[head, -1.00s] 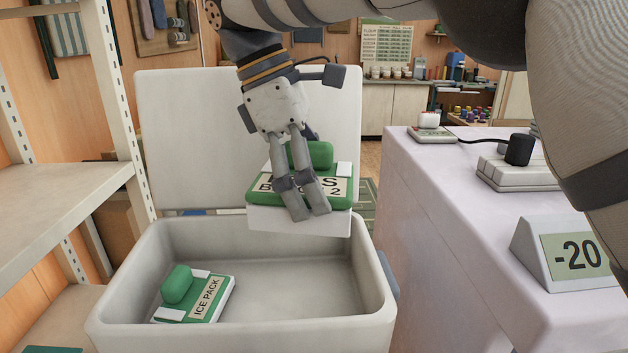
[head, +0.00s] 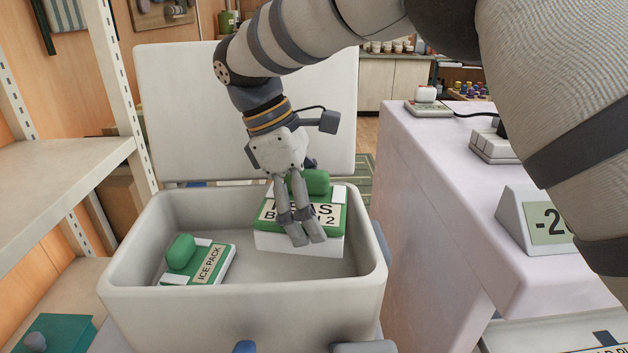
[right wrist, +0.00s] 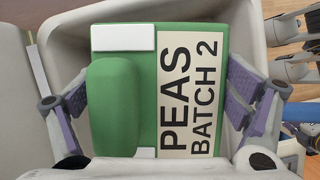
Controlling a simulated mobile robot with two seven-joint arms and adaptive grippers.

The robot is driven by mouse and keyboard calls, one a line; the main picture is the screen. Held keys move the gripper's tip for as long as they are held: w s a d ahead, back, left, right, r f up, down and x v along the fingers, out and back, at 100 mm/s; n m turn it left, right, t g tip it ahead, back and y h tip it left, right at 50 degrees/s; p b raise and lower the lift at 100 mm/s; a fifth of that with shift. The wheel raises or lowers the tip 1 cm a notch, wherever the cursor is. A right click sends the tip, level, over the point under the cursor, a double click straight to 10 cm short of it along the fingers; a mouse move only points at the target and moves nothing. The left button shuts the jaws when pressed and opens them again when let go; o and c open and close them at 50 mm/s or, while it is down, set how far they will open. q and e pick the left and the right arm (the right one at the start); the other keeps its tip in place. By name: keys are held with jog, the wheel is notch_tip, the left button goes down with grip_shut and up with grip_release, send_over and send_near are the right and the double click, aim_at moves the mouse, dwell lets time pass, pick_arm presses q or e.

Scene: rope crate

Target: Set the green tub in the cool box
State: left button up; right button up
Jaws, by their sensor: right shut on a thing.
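The green tub (head: 335,220) has a green lid with a green handle, a white body and a label reading "PEAS BATCH 2". It is inside the cool box (head: 240,318), in its back right part; I cannot tell whether it touches the floor. My right gripper (head: 300,240) is shut on the tub from above. The right wrist view shows the tub's lid (right wrist: 124,105) between the two fingers (right wrist: 160,105). The cool box is pale grey, with its lid (head: 245,115) standing open behind.
A green and white ice pack (head: 205,262) lies in the left part of the cool box. A shelf rack (head: 60,190) stands to the left. A pale chest (head: 430,190) with a "-20" sign (head: 548,222) stands to the right. The box's middle floor is clear.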

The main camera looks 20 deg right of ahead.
jog(key=shift+f, duration=3.55)
jog(key=shift+f, duration=0.45)
jog(key=o, duration=1.1)
jog(key=v, duration=1.2)
